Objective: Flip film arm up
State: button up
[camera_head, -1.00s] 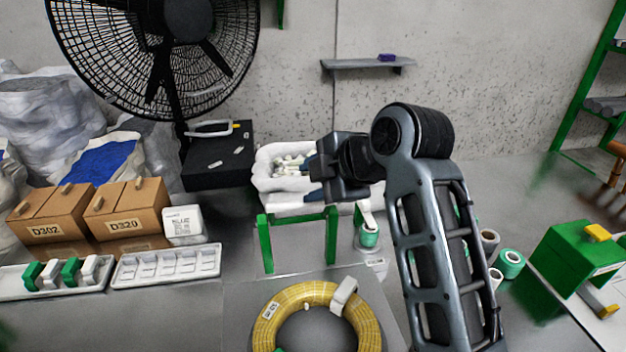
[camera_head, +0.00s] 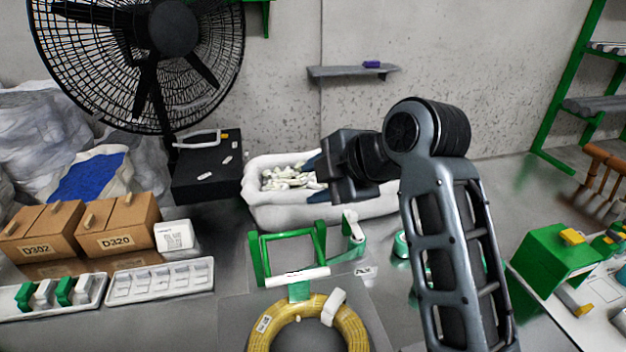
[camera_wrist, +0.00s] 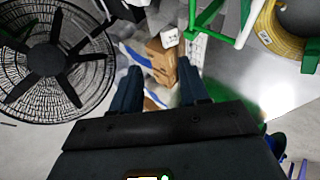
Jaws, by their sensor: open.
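The green film arm frame (camera_head: 320,240) stands between the white bin and the yellow cable coil. A white roller bar (camera_head: 310,275) crosses its near side, with a green strip (camera_head: 299,291) hanging from it to the coil's far edge. The frame also shows at the top of the wrist view (camera_wrist: 192,14). My gripper (camera_head: 316,180) is open and empty, above and behind the frame, in front of the white bin, apart from both. Its two dark fingers (camera_wrist: 160,88) are spread in the wrist view.
The yellow coil (camera_head: 265,330) lies at the bottom. The white bin (camera_head: 270,215) of pale pieces sits behind. Cardboard boxes (camera_head: 120,240) and white trays (camera_head: 160,285) are left. A green machine (camera_head: 550,250) is right. A black fan (camera_head: 150,90) stands back left.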

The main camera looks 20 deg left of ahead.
jog(key=shift+s+d+r+p, duration=0.1)
jog(key=shift+d+r+p, duration=0.3)
jog(key=shift+r, duration=0.25)
jog(key=shift+s+d+r+p, duration=0.1)
jog(key=shift+d+r+p, duration=0.3)
jog(key=shift+r, duration=0.2)
jog(key=shift+a, duration=0.1)
